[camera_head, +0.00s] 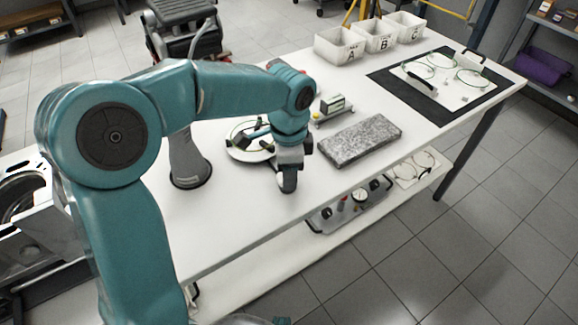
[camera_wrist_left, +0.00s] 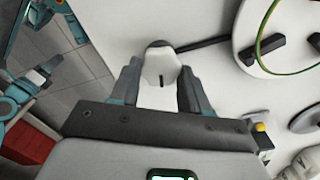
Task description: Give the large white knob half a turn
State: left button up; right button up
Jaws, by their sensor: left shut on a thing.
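The large white knob (camera_wrist_left: 160,64) shows in the left wrist view, with a short dark mark on its near side. My left gripper (camera_wrist_left: 158,82) has one finger on each side of it and is shut on it. In the head view my left gripper (camera_head: 288,180) points down at the white table (camera_head: 240,225), near its front edge. My right gripper is in neither view.
A round white plate (camera_head: 238,152) with dark parts lies just left of the gripper. A grey stone block (camera_head: 360,141) and a small boxed item (camera_head: 334,106) lie to the right. White bins (camera_head: 338,48) stand at the back. The table's front strip is clear.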

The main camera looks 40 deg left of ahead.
pick_arm(q)
jog(key=n, duration=0.4)
jog(key=shift+a+n+p, duration=0.1)
jog(key=shift+n+p, duration=0.2)
jog(key=shift+n, duration=0.1)
jog(key=n, duration=0.5)
jog(key=shift+a, duration=0.1)
jog(key=n, duration=0.5)
jog(key=shift+n, duration=0.4)
jog(key=n, duration=0.4)
jog(key=shift+n, duration=0.4)
jog(key=o, duration=1.1)
jog(key=shift+c, duration=0.2)
jog(key=shift+r, duration=0.1)
